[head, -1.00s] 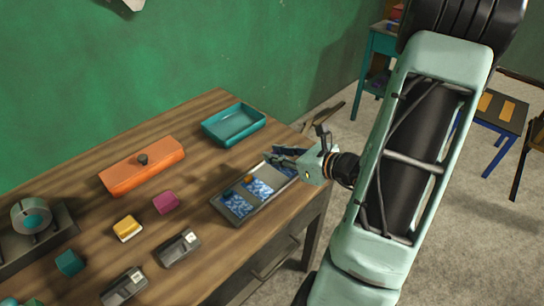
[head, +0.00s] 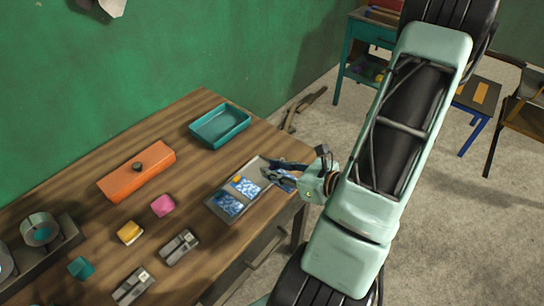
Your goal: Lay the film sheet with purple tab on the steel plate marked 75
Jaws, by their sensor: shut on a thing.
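My gripper (head: 272,172) is at the right end of a shallow grey tray (head: 214,213) on the wooden table. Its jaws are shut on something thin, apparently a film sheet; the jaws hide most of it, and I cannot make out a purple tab. Two blue-and-white film sheets lie in the tray, one at the near left (head: 229,205) and one in the middle (head: 247,188). An orange tab shows by the middle one. I cannot pick out a steel plate marked 75; no such number is readable.
Pink (head: 162,206), yellow (head: 130,232) and teal (head: 81,268) blocks and two grey devices (head: 180,247) are on the left. A small table (head: 480,95) with orange pieces stands at far right.

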